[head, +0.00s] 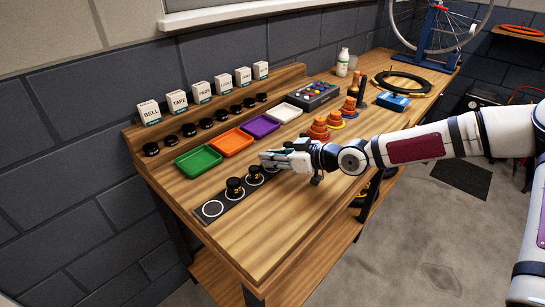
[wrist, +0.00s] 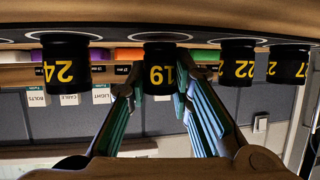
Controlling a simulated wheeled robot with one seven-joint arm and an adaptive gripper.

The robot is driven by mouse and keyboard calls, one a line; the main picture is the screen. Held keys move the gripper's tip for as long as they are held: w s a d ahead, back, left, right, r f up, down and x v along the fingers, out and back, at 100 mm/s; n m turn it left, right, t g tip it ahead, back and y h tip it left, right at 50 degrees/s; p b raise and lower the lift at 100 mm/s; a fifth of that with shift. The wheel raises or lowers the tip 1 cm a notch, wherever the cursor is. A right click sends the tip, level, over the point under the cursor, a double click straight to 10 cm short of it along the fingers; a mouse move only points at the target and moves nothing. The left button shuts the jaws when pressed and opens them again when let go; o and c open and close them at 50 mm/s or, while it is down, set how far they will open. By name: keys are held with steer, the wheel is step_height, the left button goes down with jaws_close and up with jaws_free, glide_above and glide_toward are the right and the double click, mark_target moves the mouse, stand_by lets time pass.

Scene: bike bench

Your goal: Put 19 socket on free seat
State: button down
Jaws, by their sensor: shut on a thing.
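The 19 socket (wrist: 160,70) is a black cylinder with a yellow number, in the middle of the wrist view, which looks upside down. My gripper (wrist: 157,95) is shut on it, one finger on each side; it also shows in the head view (head: 268,160). A white ring shows by the socket's base; I cannot tell whether the socket is lifted. The dark seat strip (head: 224,200) lies along the bench's front left. Its leftmost ringed seat (head: 213,208) is empty. Two black sockets (head: 235,187) (head: 254,175) stand between that seat and my gripper, which hides the strip beyond.
The 24 socket (wrist: 66,62) stands on one side of the 19 socket, the 22 socket (wrist: 237,65) close on the other. Behind the strip lie green (head: 198,160), orange (head: 232,142), purple (head: 259,126) and white (head: 284,112) trays. Bench front is clear.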

steer(key=shift+f, duration=0.2)
steer(key=c, duration=1.4)
jaws_free()
steer(key=shift+r, duration=0.15)
steer(key=v, duration=1.2)
steer(key=shift+s, duration=0.1)
